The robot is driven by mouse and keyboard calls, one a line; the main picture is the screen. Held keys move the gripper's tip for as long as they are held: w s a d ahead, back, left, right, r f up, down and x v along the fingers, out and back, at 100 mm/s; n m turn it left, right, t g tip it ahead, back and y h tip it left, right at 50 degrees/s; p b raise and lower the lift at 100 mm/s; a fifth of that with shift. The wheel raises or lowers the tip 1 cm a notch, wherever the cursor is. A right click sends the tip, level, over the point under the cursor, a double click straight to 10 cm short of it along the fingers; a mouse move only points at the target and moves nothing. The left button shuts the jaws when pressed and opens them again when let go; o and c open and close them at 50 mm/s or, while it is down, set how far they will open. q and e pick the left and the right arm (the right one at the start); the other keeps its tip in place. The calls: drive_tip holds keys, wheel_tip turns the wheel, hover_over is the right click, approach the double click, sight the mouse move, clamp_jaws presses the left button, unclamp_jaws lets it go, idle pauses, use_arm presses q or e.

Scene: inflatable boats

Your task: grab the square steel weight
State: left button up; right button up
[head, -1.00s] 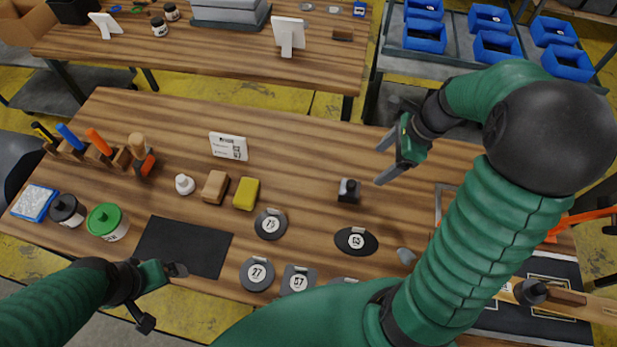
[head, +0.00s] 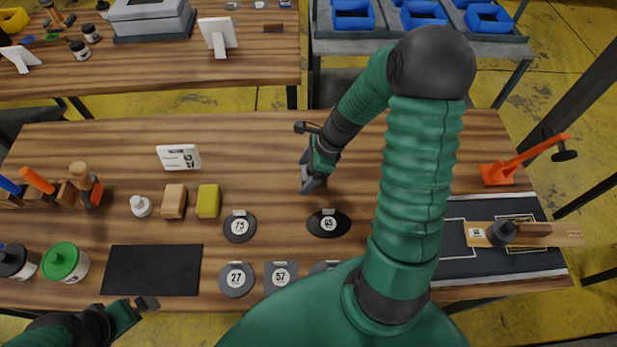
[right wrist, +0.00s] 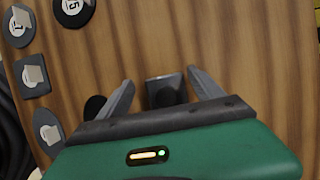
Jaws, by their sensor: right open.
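A dark grey, square-sided block (right wrist: 165,92) with a dark round part lies between the fingertips of my right gripper (right wrist: 160,95) in the right wrist view. The gripper is open, with one finger on each side; I cannot tell whether they touch the block. In the head view my right gripper (head: 313,182) points down at the table and hides the block. A squarish grey plate marked 57 (head: 281,276) lies at the table's front, beside the round plate marked 27 (head: 236,279). My left gripper (head: 140,304) is at the lower left, with its jaws unclear.
An oval black plate marked 65 (head: 328,223) lies just in front of my right gripper. A round plate (head: 239,227), a yellow block (head: 208,201) and a white sign (head: 179,158) stand to the left. An orange lever (head: 515,160) stands at right.

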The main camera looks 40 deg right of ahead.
drive_tip(key=shift+w+f, duration=0.15)
drive_tip(key=shift+f, duration=0.45)
drive_tip(key=shift+d+f, duration=0.2)
drive_tip(key=shift+d, duration=0.5)
drive_tip(key=shift+c, duration=0.6)
drive_tip(key=shift+a+r, duration=0.15)
drive_tip(key=shift+a, duration=0.4)
drive_tip(key=c, duration=1.4)
drive_tip(key=shift+d, duration=0.3)
clamp_jaws()
